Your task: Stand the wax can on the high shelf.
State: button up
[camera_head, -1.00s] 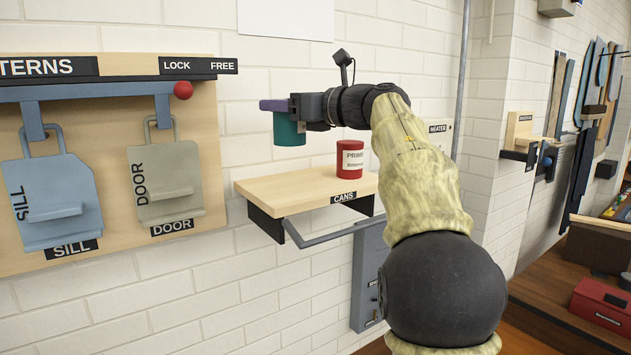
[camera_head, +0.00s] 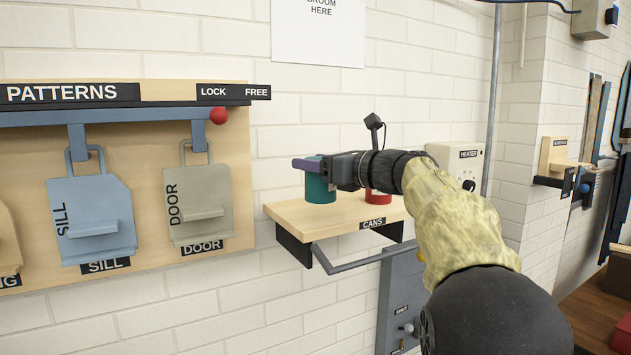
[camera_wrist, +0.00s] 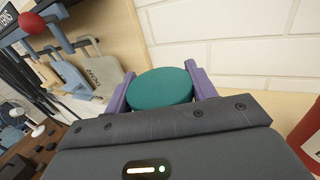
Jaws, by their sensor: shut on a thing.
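The teal can (camera_head: 320,183) is upright at the left part of the wooden shelf marked CANS (camera_head: 290,214). Its base appears at the shelf top; I cannot tell for sure whether it touches. My gripper (camera_head: 308,165) is shut on the can near its top, reaching in from the right. In the wrist view the can's round teal lid (camera_wrist: 160,88) sits between the two purple fingers. The can's label is not visible, so I cannot read whether it says wax.
A red can (camera_head: 378,194) stands on the shelf to the right, partly behind my gripper. The pattern board (camera_head: 150,195) with hanging SILL and DOOR patterns is at the left. A heater box (camera_head: 462,160) is on the wall at the right.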

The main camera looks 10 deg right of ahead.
aim_at(317, 179)
jog(key=shift+f+p, duration=0.3)
jog(key=shift+f, duration=1.5)
jog(key=shift+f, duration=0.15)
jog(key=o, duration=1.2)
jog(key=shift+r, duration=0.2)
jog(key=b+v, duration=0.6)
jog(key=v, duration=0.6)
jog(key=shift+s+d, duration=0.1)
jog(key=shift+s, duration=0.05)
